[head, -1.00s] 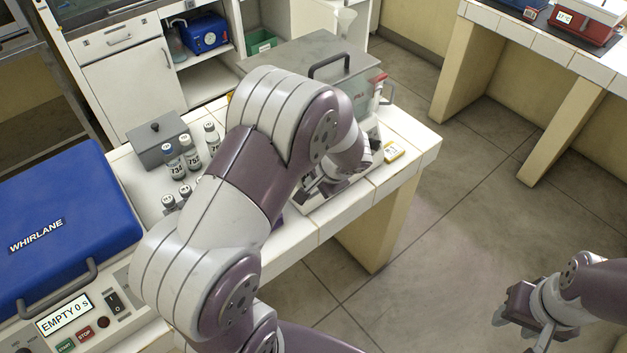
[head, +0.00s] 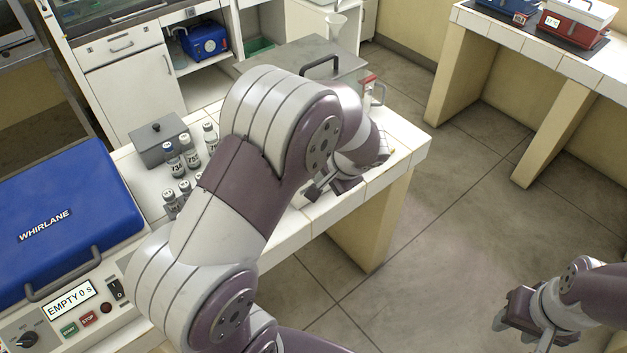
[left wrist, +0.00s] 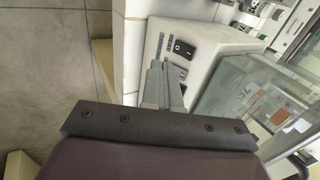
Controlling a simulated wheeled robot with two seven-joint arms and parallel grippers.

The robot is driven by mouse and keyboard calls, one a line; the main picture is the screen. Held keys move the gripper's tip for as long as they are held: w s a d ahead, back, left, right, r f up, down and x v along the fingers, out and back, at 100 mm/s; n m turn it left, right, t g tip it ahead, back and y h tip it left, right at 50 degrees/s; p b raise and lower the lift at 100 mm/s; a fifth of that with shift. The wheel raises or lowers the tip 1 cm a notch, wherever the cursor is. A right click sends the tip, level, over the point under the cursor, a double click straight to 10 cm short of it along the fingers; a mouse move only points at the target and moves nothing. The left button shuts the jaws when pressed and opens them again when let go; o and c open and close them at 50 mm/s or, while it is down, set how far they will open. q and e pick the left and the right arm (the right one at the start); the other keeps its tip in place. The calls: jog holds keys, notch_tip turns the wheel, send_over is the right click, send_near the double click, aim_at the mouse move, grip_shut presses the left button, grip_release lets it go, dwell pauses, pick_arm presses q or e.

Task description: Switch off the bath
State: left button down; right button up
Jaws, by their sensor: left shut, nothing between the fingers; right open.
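The bath (head: 285,58) is a grey metal box with a black-handled lid at the far end of the white tiled bench. My left arm hides most of its front in the head view. In the left wrist view a pale panel (left wrist: 203,37) carries a black rocker switch (left wrist: 183,48) with small labels beside it. My left gripper (left wrist: 163,66) is shut and empty, its tips just short of the panel, to the lower left of the switch. I cannot tell whether they touch the panel. My right gripper (head: 512,325) is open and empty over the floor, well away from the bench.
A blue-lidded centrifuge (head: 60,215) stands at the left, its display reading EMPTY 0 s. Several capped bottles (head: 190,150) and a grey lidded box (head: 158,140) stand on the bench near my left arm. Another bench (head: 535,50) is at the back right. The floor between is clear.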

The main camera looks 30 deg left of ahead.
pick_arm(q)
jog(key=d+f+v, duration=0.1)
jog(key=v, duration=0.5)
jog(key=s+f+n+h, duration=0.2)
jog(key=s+h, duration=0.1)
jog(key=s, duration=0.3)
jog(key=s+d+f+n+g+h, duration=0.1)
jog(key=s+f+n+h, duration=0.1)
jog(key=s, duration=0.4)
jog(key=shift+d+h+b, duration=0.15)
jog(key=shift+h+b, duration=0.15)
jog(key=shift+h, duration=0.1)
pick_arm(e)
jog(key=shift+w+a+f, duration=0.5)
